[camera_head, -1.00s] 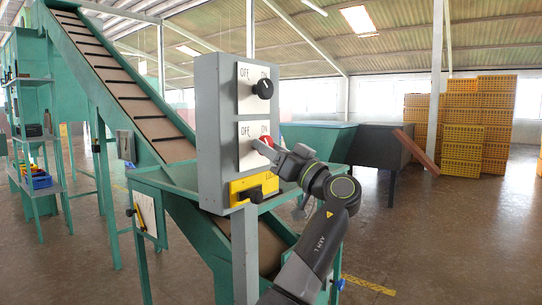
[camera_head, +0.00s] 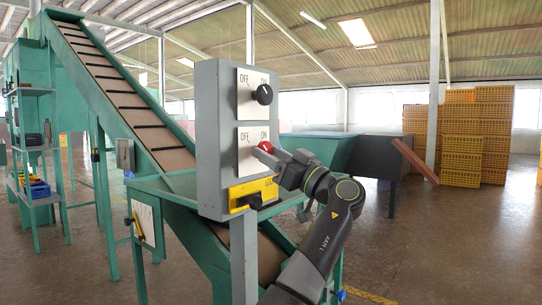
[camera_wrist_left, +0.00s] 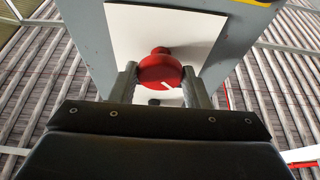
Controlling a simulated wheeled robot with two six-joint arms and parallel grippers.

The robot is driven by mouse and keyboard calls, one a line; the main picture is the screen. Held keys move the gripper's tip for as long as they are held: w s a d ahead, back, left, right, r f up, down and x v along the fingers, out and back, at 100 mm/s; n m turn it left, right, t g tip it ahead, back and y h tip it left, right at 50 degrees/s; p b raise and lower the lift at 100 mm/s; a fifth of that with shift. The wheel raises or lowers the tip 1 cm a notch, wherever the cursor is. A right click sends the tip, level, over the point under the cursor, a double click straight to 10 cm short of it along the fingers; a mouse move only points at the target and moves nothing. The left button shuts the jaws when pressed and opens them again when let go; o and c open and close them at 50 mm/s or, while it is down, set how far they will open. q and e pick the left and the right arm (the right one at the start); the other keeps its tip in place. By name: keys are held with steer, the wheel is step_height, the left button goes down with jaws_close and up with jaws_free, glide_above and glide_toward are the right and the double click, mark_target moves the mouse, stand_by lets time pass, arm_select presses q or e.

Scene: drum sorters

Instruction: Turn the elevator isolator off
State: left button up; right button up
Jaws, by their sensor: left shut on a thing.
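A grey control box (camera_head: 207,140) stands on a post in the middle of the head view. Its upper white plate, marked OFF and ON, has a black knob (camera_head: 264,94). The middle white plate (camera_head: 246,160), also marked OFF and ON, has a red knob (camera_head: 266,144). My left gripper (camera_head: 263,153) is shut on the red knob and partly hides it. In the left wrist view the red knob (camera_wrist_left: 160,70) is between the two fingers (camera_wrist_left: 160,88), with a white mark near its lower right edge. My right gripper is out of view.
A yellow plate (camera_head: 240,195) with a black knob is low on the box. A green inclined conveyor (camera_head: 125,95) rises behind to the left. A dark bin (camera_head: 372,155) and stacked yellow crates (camera_head: 462,140) stand at the right. Open floor lies between.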

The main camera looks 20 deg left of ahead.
arm_select(q)
steer(key=o, duration=1)
steer(key=shift+c, duration=0.2)
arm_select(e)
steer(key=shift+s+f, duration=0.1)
arm_select(q)
steer(key=v, duration=1.7)
steer(key=shift+d+b, duration=0.2)
steer(key=shift+b, duration=0.2)
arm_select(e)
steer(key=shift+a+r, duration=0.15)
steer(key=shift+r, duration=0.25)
